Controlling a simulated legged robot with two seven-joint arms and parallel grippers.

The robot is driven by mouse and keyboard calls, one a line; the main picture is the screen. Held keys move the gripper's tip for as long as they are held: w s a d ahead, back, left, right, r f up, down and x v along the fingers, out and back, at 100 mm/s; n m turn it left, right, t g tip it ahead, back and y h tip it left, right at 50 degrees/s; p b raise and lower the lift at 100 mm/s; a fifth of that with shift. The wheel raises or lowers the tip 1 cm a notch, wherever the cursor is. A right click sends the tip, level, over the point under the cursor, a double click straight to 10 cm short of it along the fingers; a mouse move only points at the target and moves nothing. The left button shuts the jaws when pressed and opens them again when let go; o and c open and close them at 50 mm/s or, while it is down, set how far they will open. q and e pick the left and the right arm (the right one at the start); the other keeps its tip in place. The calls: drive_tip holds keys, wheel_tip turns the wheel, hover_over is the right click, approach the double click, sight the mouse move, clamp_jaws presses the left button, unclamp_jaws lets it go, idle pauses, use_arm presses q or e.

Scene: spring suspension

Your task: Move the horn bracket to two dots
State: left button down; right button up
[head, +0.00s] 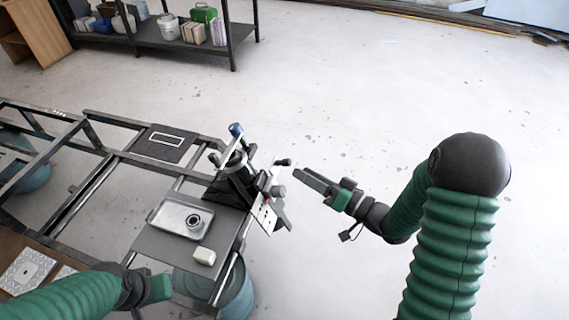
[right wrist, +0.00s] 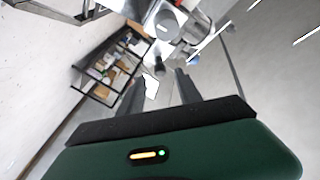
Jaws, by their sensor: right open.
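A dark metal fixture (head: 236,182) with a blue-topped upright post stands at the right end of the bench frame. A pale plate with small dark marks (head: 266,214) slopes down at its right front. I cannot tell which part is the horn bracket, and the two dots are too small to make out. A black-knobbed rod (head: 282,162) sticks out to the right. My right gripper (head: 298,176) is open and empty, just right of the fixture and apart from it. The fixture also shows beyond the fingers in the right wrist view (right wrist: 168,22). My left gripper (head: 160,288) is low at the left; its fingers are unclear.
A metal tray (head: 160,214) with a round part (head: 193,221) lies on the grey bench plate, beside a small white block (head: 204,256). A blue-green drum (head: 238,297) stands below. A shelf (head: 160,40) stands at the back.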

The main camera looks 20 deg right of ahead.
sight(286, 164)
drive_tip(key=x, duration=0.6)
drive_tip(key=shift+w, duration=0.35)
drive_tip(key=shift+w+a, duration=0.2)
drive_tip(key=shift+a, duration=0.25)
drive_tip(key=shift+d, duration=0.35)
drive_tip(key=c, duration=0.7)
clamp_jaws()
drive_tip(key=shift+a, duration=0.1)
drive_tip(key=shift+s+a+f+b, duration=0.15)
drive_tip(key=shift+f+b, duration=0.05)
drive_tip(key=shift+b, duration=0.1)
